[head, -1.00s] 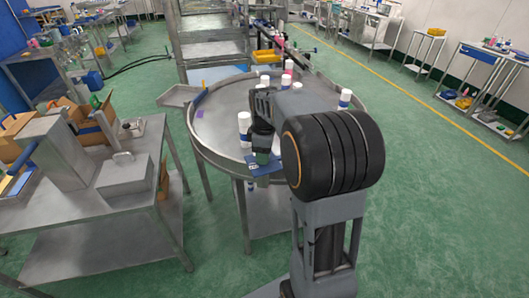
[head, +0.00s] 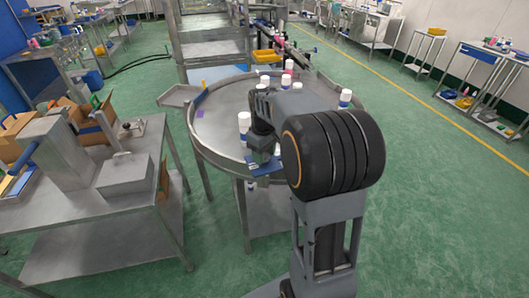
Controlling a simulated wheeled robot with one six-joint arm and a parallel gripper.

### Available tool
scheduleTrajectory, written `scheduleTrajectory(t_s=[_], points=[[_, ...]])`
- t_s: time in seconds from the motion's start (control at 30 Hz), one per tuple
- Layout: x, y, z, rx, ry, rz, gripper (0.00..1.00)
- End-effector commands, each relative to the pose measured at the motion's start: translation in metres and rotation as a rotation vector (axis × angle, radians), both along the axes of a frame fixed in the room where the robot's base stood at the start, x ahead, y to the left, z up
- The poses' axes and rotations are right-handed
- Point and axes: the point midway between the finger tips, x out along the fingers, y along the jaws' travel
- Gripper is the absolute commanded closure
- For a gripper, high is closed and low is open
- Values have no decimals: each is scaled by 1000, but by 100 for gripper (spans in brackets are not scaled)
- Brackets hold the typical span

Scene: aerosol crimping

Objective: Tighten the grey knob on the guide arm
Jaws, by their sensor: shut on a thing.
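My gripper (head: 263,163) points down at the near rim of the round steel table (head: 222,115). It is small in the picture and partly hidden by my own wrist. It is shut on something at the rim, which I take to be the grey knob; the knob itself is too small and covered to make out. A small blue piece (head: 256,169) shows at the gripper's tip. I cannot make out the guide arm clearly.
White bottles stand on the round table, one (head: 244,122) just left of my wrist and another (head: 345,98) at the right rim. A steel bench (head: 80,235) with a metal box (head: 125,174) stands at the left. The green floor at right is clear.

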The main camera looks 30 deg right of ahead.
Motion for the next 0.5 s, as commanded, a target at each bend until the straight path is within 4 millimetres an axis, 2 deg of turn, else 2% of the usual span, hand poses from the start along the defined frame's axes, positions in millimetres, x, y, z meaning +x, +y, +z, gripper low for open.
scheduleTrajectory(t_s=[0.5], points=[[0,2,1,-1,-1,-488,78]])
